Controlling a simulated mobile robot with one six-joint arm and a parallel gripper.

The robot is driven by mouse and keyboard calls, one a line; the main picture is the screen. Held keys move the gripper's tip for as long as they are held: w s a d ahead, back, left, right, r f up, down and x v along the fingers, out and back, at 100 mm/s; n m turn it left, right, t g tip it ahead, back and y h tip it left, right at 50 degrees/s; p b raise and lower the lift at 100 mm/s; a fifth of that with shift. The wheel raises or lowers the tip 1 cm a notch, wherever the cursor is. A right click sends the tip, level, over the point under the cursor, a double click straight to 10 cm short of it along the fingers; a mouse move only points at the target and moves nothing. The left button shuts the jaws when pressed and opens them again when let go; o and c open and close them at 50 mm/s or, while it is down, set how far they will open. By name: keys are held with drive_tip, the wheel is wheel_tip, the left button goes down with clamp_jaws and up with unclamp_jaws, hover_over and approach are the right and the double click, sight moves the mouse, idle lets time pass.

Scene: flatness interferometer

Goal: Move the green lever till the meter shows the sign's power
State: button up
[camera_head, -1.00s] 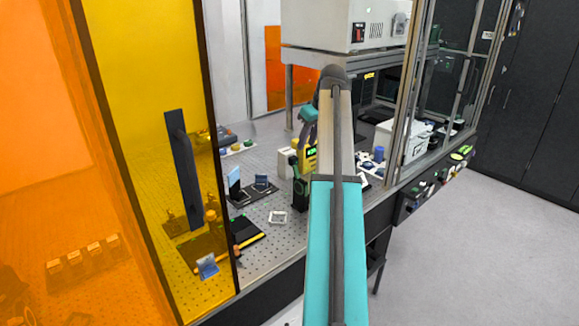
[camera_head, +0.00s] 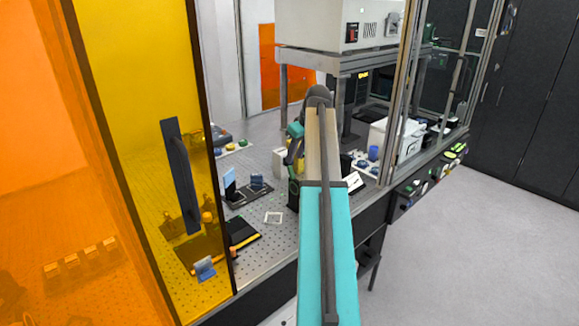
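My arm reaches away over the bench, and its wrist bends down beside a dark upright block (camera_head: 293,194). My gripper (camera_head: 290,166) is small and dark there, and its fingers cannot be made out as open or shut. The yellow meter with a lit green display, seen beside the wrist a second ago, is now hidden behind my arm. A dark panel with small yellow lettering (camera_head: 363,75) shows at the back under the shelf. I cannot read it or tell if it is the sign. I cannot make out the green lever.
An orange-yellow panel with a dark handle (camera_head: 181,176) stands at left. Metal posts stand at right. The floor at right is clear.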

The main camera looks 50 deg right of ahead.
sight(290, 167)
drive_tip(key=shift+p+x, duration=1.35)
drive_tip(key=shift+x, duration=2.6)
clamp_jaws()
